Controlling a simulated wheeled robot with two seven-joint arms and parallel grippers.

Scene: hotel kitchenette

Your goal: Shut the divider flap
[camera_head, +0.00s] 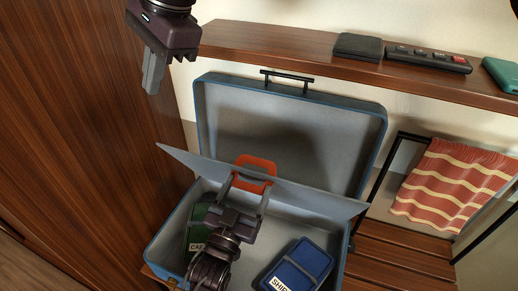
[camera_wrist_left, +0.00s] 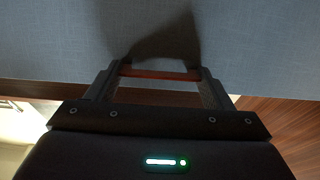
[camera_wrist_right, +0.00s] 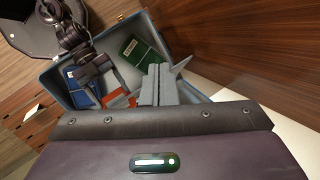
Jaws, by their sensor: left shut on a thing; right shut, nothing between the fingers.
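The divider flap (camera_head: 310,196) is a thin grey panel in the open blue suitcase (camera_head: 376,150). It stands raised and tilted between the lid and the lower tray, with an orange-red tab (camera_head: 256,163) at its edge. My left gripper (camera_head: 246,186) is shut on the tab, which shows between its fingers in the left wrist view (camera_wrist_left: 158,72). A green pouch (camera_head: 196,236) and a blue pouch (camera_head: 302,261) lie in the tray, partly hidden. My right gripper (camera_head: 153,76) is shut and empty above the case's left side. The tab also shows in the right wrist view (camera_wrist_right: 117,100).
A wooden shelf (camera_head: 300,52) behind the lid bears a dark wallet (camera_head: 358,46), a remote (camera_head: 428,59) and a teal item (camera_head: 503,74). A striped towel (camera_head: 458,185) hangs at right. A wooden panel (camera_head: 80,120) rises close at left.

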